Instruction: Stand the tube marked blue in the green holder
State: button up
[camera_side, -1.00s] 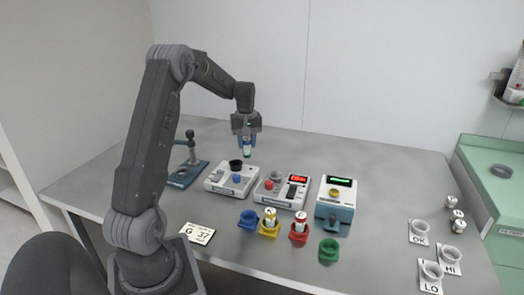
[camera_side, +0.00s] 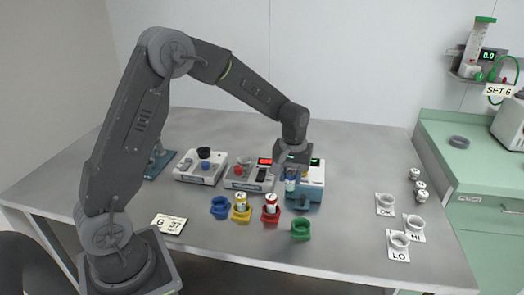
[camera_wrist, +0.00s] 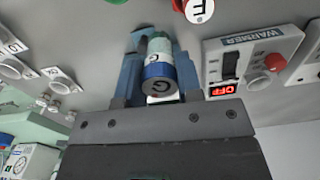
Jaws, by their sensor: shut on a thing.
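My gripper (camera_side: 291,170) is shut on a tube with a blue band (camera_side: 290,185) and holds it in the air in front of the teal and white device. In the wrist view the tube (camera_wrist: 160,66) sits between the two blue fingers, its blue-banded end with a dark letter towards the camera. The green holder (camera_side: 301,229) stands at the front of the table, below and slightly right of the tube in the side view. No tube shows in it.
The red holder (camera_side: 271,215) and yellow holder (camera_side: 241,214) each hold a tube, left of the green one. The blue holder (camera_side: 220,208) looks empty. The warmer (camera_wrist: 250,55) reads OFF. White cups marked OK, HI and LO (camera_side: 398,242) stand at right.

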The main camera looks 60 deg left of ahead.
jog(key=s+d+m, duration=0.1)
jog(key=d+m, duration=0.1)
jog(key=d, duration=0.5)
jog(key=shift+s+d+f, duration=0.1)
jog(key=shift+d+f, duration=0.05)
jog(key=shift+f, duration=3.2)
jog(key=shift+f, duration=0.6)
jog(key=o, duration=0.7)
jog(key=shift+r, duration=0.1)
notch_tip(320, 180, up, 11)
